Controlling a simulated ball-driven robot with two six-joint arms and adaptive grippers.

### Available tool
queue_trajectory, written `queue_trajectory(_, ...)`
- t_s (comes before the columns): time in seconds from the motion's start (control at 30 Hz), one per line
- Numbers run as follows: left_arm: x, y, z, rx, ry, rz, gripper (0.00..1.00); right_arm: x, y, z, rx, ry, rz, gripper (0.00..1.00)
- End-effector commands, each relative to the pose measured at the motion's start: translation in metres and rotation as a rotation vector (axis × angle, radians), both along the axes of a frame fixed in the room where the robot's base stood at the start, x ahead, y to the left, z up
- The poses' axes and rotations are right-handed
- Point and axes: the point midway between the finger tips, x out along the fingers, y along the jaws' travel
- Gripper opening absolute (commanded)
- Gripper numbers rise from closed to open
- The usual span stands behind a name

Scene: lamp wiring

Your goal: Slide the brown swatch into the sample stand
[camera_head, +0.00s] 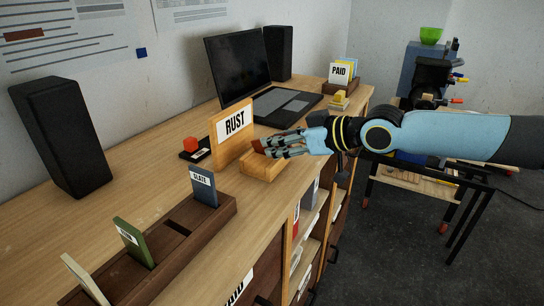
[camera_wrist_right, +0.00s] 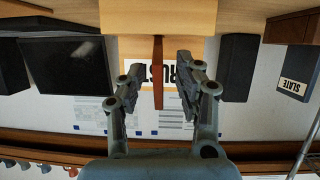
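The brown swatch (camera_wrist_right: 158,72) is a thin red-brown plate standing on edge at the light wooden holder labelled RUST (camera_head: 232,128). In the head view only a bit of it (camera_head: 258,146) shows by the fingertips. My right gripper (camera_head: 264,149) reaches in from the right over the holder's block. In the wrist view my right gripper (camera_wrist_right: 158,88) is open, one finger on each side of the swatch, with gaps visible. The sample stand (camera_head: 142,276) is a dark brown slotted rack at the front left, holding a slate swatch (camera_head: 204,187), a green one (camera_head: 134,243) and a cream one (camera_head: 86,280). My left gripper is out of view.
An open slot (camera_head: 188,222) shows between the slate and green swatches.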

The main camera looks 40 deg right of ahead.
Motion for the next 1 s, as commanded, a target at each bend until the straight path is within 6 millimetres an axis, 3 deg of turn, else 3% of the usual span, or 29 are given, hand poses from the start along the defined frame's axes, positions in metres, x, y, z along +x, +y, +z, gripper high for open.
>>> queue_trajectory(0.1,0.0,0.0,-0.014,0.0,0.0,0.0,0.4,0.015,0.003,-0.009,0.002,-0.003,-0.004,0.35)
queue_trajectory(0.4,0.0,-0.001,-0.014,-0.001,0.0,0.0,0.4,0.019,0.004,-0.008,-0.001,0.001,0.0,0.35)
queue_trajectory(0.67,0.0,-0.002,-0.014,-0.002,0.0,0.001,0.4,0.019,0.004,-0.008,-0.001,0.001,0.0,0.02)
queue_trajectory(1.0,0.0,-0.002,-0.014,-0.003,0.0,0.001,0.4,0.019,0.004,-0.008,-0.001,0.001,0.0,0.0)
